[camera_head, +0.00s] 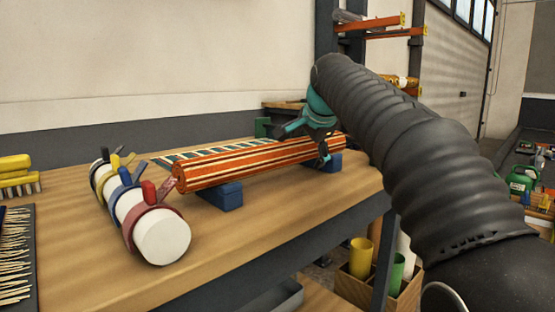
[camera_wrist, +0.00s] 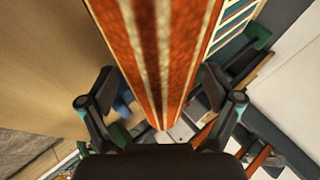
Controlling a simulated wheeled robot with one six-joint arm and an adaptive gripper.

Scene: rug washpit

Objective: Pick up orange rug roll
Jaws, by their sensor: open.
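The orange rug roll (camera_head: 230,166) has cream and dark stripes and lies on two blue blocks on the wooden workbench. Its spiral end faces left in the head view. My gripper (camera_head: 318,140) is over the roll's far right part, and part of it is hidden behind the roll. In the wrist view the orange rug roll (camera_wrist: 155,50) runs down the middle, between the two open fingers of my gripper (camera_wrist: 160,103). One finger is on each side, and gaps show between them and the roll.
A white cylinder with coloured clamps (camera_head: 163,236) lies on the bench left of the roll. A green striped rug (camera_head: 205,151) lies behind the roll. Blue blocks (camera_head: 222,195) support the roll. The front bench (camera_head: 110,280) is bare.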

